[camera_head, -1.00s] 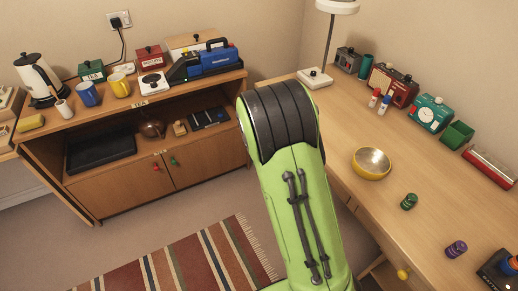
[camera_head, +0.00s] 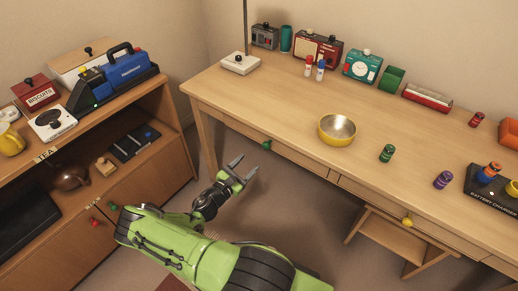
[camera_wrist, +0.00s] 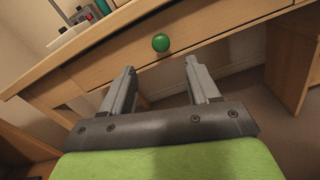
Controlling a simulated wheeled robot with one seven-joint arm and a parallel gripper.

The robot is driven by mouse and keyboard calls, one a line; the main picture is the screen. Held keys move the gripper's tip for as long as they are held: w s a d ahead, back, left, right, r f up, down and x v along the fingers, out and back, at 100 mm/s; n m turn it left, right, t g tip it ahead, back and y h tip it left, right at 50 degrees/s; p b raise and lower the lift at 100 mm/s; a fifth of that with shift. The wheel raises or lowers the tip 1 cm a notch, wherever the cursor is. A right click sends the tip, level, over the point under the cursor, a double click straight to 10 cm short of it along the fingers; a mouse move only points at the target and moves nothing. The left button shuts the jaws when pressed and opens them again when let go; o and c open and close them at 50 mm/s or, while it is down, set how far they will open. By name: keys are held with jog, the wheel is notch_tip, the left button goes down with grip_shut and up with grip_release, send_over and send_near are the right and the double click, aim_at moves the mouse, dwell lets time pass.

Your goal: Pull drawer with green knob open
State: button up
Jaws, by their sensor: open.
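The drawer with the green knob (camera_head: 267,145) is in the front edge of the desk, at its left part. Its front (camera_head: 230,124) sits flush in the desk, so it looks closed. In the wrist view the round green knob (camera_wrist: 161,42) lies ahead of my gripper, above and between the two fingers. My gripper (camera_head: 246,169) is open and empty, just in front of and slightly below the knob, apart from it. In the wrist view my gripper's fingers (camera_wrist: 160,80) are spread wide with nothing between them.
A second desk drawer has a yellow knob (camera_head: 407,221). A yellow bowl (camera_head: 337,130), a green jar (camera_head: 387,153) and a purple jar (camera_head: 443,180) stand on the desk (camera_head: 290,105). A wooden cabinet (camera_head: 150,195) stands at the left. Floor is open between them.

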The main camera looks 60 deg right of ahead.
aim_at(265, 147)
jog(key=d, duration=0.3)
jog(key=s+d+b, duration=0.1)
jog(key=d, duration=0.3)
jog(key=d+b, duration=0.1)
jog(key=d, duration=0.3)
jog(key=shift+s+f, duration=0.1)
jog(key=shift+s, duration=0.25)
grip_shut()
